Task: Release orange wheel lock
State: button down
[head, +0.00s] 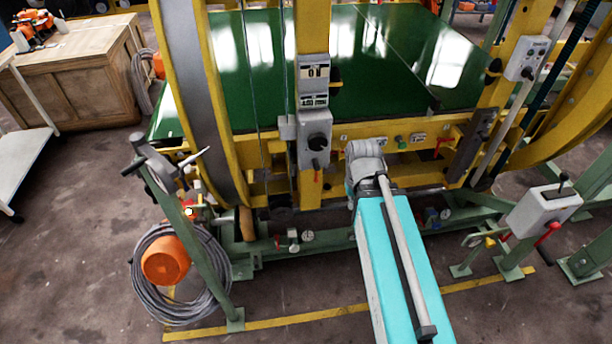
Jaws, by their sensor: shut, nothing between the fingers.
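No part is plainly marked as the orange wheel lock, and I cannot tell which piece it is. An orange-brown cylinder (246,223) sits low beside the large yellow ring (226,130). A bright orange drum-like piece (165,261) is at a coil of grey cable on the left green post. My teal and grey arm reaches from the bottom toward the yellow frame, ending at a grey joint. My gripper's fingers are not visible.
A grey switch box (315,139) is on the middle yellow upright. A grey lever box (542,210) with a red handle stands at right. A wooden crate (80,80) is at left. Green floor rails and posts (190,225) edge the machine. Floor at lower left is clear.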

aim_at(315, 162)
jog(key=u, duration=0.2)
jog(key=k, duration=1.35)
jog(key=u, duration=0.3)
jog(key=i, duration=0.95)
jog(key=z, duration=0.3)
